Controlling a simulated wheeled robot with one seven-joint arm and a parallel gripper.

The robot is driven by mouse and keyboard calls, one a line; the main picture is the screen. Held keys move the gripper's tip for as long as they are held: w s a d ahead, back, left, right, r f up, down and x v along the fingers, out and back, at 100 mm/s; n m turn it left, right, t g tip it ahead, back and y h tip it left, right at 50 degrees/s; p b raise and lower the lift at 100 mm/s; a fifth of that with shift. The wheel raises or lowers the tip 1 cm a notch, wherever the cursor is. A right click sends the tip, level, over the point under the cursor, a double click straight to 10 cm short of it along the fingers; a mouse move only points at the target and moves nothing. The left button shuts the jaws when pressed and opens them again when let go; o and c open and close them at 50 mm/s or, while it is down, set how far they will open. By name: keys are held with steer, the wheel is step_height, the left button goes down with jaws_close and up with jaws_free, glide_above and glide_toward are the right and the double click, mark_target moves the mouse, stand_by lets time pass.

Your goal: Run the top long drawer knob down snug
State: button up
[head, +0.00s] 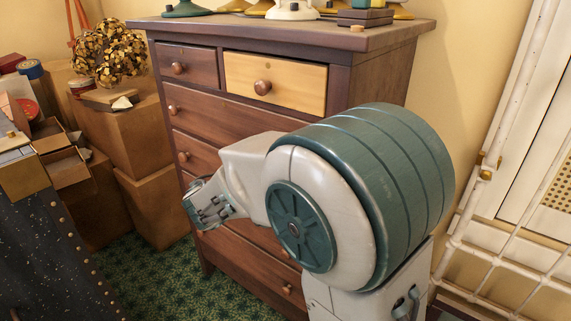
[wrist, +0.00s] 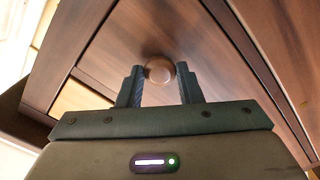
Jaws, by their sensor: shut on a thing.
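The top long drawer (head: 215,119) is the dark brown front below the two small drawers. Its left knob (head: 172,109) shows in the head view; the right part of this drawer is hidden behind my arm. In the wrist view my gripper (wrist: 161,72) is shut on a round brown wooden knob (wrist: 159,68), with one finger on each side. This knob sits on a dark drawer front next to the pale small drawer (wrist: 82,97). Any gap behind the knob is too small to judge.
The dresser top (head: 300,32) carries lamp bases and small boxes. Cardboard boxes (head: 147,205) stand left of the dresser, with a cluttered table at far left. White pipes (head: 500,170) run along the right wall. Green patterned carpet (head: 150,275) shows in front.

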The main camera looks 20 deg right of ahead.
steer(key=m+b, duration=0.2)
steer(key=b, duration=0.2)
steer(key=shift+f, duration=0.1)
steer(key=m+b, duration=0.3)
steer(key=b, duration=0.5)
stand_by(0.4)
steer(key=o, duration=0.5)
